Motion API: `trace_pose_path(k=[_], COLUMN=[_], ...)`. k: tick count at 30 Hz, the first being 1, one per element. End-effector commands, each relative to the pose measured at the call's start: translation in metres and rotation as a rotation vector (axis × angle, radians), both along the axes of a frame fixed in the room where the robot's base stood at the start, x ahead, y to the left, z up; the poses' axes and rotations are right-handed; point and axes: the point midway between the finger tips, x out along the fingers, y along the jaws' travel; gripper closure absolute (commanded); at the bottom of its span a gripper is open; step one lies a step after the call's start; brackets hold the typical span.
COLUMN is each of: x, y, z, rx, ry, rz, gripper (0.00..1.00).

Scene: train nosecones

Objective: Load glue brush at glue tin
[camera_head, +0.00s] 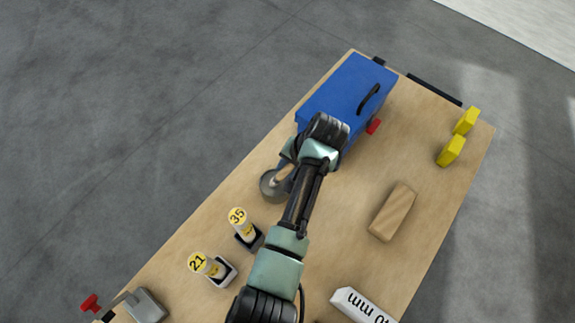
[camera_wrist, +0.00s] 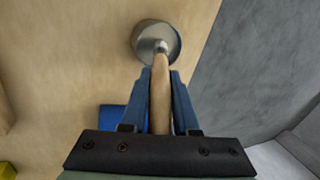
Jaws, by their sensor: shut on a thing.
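The glue tin (camera_head: 271,187) is a round grey metal tin on the wooden table, left of my arm in the head view. It also shows at the top of the wrist view (camera_wrist: 172,30). The glue brush (camera_wrist: 161,90) has a pale wooden handle and a metal end. My gripper (camera_wrist: 160,75) is shut on the handle, with a blue finger on each side. In the wrist view the brush's far end lies over or inside the tin's opening; I cannot tell how deep. The brush handle (camera_head: 284,172) also shows beside the tin in the head view.
A blue toolbox (camera_head: 345,85) stands just beyond my wrist. Bottles labelled 35 (camera_head: 241,224) and 21 (camera_head: 206,266) stand in holders nearer me. A wooden block (camera_head: 393,212), yellow pieces (camera_head: 451,151) and a white marked block (camera_head: 360,305) lie right. The table centre-right is partly clear.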

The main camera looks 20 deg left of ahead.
Motion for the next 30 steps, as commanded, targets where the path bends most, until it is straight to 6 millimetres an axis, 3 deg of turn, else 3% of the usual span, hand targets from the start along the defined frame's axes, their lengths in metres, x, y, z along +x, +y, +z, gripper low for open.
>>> trace_pose_path(k=[13, 30], x=[-0.001, -0.001], y=[0.000, 0.000], z=[0.002, 0.048], rx=[-0.001, -0.001], ry=[0.003, 0.002], rz=[0.001, 0.000], gripper=[1.00, 1.00])
